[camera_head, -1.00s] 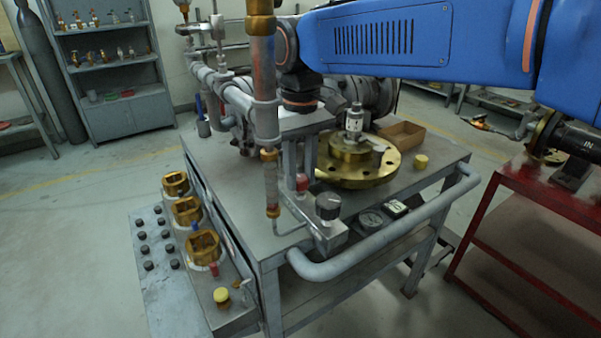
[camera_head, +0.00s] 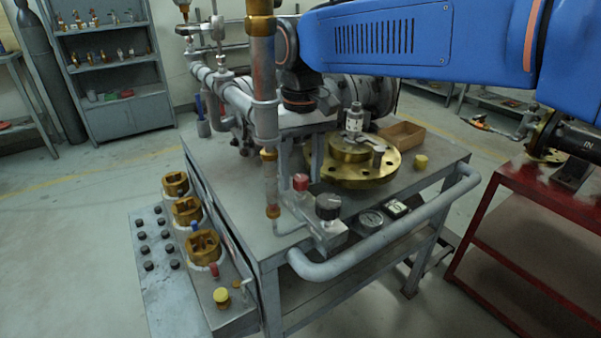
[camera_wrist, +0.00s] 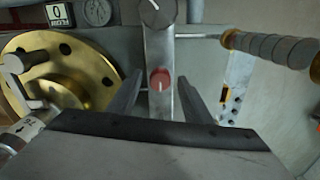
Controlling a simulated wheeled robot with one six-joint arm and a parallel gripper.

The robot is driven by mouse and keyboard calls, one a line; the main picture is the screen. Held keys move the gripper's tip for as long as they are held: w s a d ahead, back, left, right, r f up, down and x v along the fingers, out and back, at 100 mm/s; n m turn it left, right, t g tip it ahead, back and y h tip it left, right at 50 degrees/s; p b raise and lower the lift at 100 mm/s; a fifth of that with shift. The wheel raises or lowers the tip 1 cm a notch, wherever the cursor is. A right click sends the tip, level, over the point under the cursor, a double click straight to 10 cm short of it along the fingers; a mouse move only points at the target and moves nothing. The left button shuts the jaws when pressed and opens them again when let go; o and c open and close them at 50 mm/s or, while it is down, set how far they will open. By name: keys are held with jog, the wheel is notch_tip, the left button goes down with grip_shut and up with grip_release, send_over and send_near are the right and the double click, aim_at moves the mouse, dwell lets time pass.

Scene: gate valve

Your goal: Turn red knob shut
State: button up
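The red knob (camera_head: 301,182) sits on a grey block at the front of the grey cart, below and near my gripper. In the wrist view the red knob (camera_wrist: 160,77) shows a pale pointer line running up and down the picture, along the grey block. My gripper (camera_wrist: 163,84) is open, with one finger on each side of the knob and a gap at both sides. In the head view my gripper (camera_head: 299,158) hangs above the knob, partly behind the upright pipe. I see no contact with the knob; the exact height gap is hard to judge.
A black-topped knob (camera_head: 328,207) stands on the same block, close to the red knob. A copper-banded upright pipe (camera_head: 264,110) rises just left of my gripper. A brass flange (camera_head: 345,172) lies right of it. Gauges (camera_head: 370,219) and a handrail (camera_head: 400,235) are at the front.

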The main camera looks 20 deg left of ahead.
aim_at(301, 177)
notch_tip(301, 177, up, 17)
jog(key=shift+r, duration=0.15)
dwell(0.7)
jog(key=shift+d, duration=0.1)
